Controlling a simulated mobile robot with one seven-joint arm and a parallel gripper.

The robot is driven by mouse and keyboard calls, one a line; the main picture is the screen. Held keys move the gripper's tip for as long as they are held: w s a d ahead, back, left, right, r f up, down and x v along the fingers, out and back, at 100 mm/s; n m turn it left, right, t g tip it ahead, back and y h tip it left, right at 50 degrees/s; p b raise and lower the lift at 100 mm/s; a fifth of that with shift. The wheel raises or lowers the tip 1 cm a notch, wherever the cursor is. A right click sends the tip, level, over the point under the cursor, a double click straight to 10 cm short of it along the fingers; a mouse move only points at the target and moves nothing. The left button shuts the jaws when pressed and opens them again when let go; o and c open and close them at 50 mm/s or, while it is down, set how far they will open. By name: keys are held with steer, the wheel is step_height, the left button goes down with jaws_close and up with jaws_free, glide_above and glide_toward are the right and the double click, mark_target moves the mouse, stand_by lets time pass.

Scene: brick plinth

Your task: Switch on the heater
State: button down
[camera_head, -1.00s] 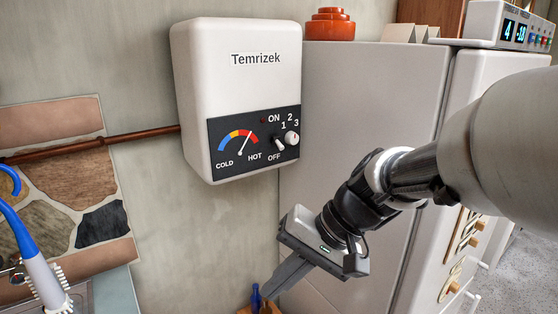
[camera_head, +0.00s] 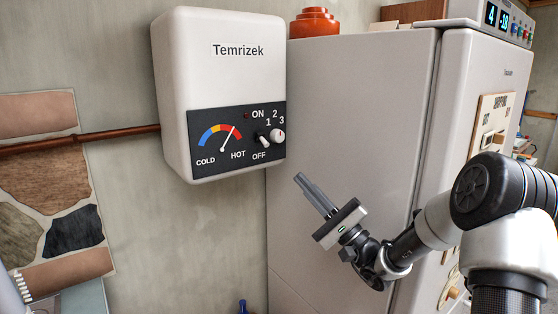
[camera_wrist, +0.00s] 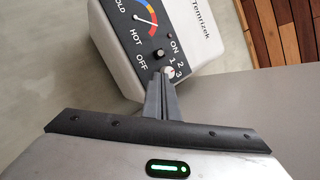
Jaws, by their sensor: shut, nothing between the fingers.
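The heater (camera_head: 223,70) is a white wall box labelled Temrizek, with a dark control panel at its lower front. The panel has a COLD–HOT dial (camera_head: 220,138), a small toggle switch (camera_head: 263,141) between ON and OFF, a round knob (camera_head: 278,136) marked 1 to 3, and a dark red lamp (camera_head: 248,115). The switch tip leans down toward OFF. My gripper (camera_head: 301,178) is shut and empty, below and right of the panel, pointing up-left, apart from it. In the wrist view, the shut fingers (camera_wrist: 162,76) overlap the lower edge of the knob (camera_wrist: 169,71); the switch (camera_wrist: 158,53) shows just beyond.
A tall pale fridge (camera_head: 345,120) stands right of the heater, behind my gripper. An orange container (camera_head: 314,22) sits on it. A copper pipe (camera_head: 90,140) runs along the wall to the heater's left. The wall below the heater is clear.

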mark_target(263, 141)
steer(key=shift+a, duration=0.1)
steer(key=x, duration=1)
steer(key=shift+p, duration=0.3)
steer(key=shift+r, duration=0.1)
steer(key=shift+s+r+p, duration=0.1)
steer(key=shift+s+p, duration=0.1)
steer(key=shift+p, duration=0.45)
